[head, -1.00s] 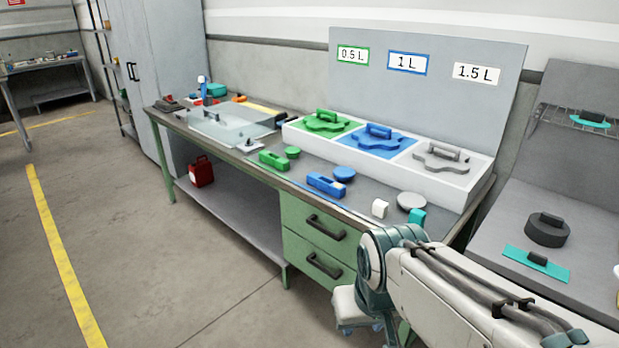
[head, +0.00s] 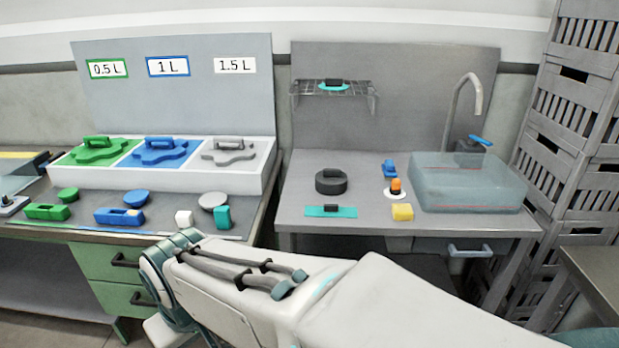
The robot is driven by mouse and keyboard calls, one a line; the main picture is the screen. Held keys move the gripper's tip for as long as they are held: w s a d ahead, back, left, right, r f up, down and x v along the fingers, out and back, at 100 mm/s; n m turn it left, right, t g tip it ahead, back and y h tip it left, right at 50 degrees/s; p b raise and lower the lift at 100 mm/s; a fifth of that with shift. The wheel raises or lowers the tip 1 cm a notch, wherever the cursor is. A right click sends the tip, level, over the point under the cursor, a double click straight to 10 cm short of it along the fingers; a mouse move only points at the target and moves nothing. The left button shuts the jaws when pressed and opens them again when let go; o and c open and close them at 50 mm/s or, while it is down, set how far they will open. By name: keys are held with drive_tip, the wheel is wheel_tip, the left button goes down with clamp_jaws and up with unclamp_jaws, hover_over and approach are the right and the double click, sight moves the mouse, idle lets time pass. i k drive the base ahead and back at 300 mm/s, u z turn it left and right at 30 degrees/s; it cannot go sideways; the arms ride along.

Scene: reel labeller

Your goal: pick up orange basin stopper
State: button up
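The orange basin stopper (head: 396,187) stands on the sink table, with a white round base under its orange knob. It is left of the translucent basin (head: 467,184), between a blue item (head: 389,168) behind it and a yellow block (head: 402,212) in front. Part of my arm crosses the bottom of the head view, in front of the tables. My gripper is not in view, so its opening cannot be seen.
The sink table (head: 350,226) also holds a dark round piece (head: 331,183) and a teal plate with a handle (head: 331,211). A faucet (head: 466,105) rises behind the basin. Grey crates (head: 567,110) are stacked at the right. The left bench holds coloured parts and a white tray (head: 225,184).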

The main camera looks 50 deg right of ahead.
sight(396, 190)
drive_tip(key=z, duration=2.2)
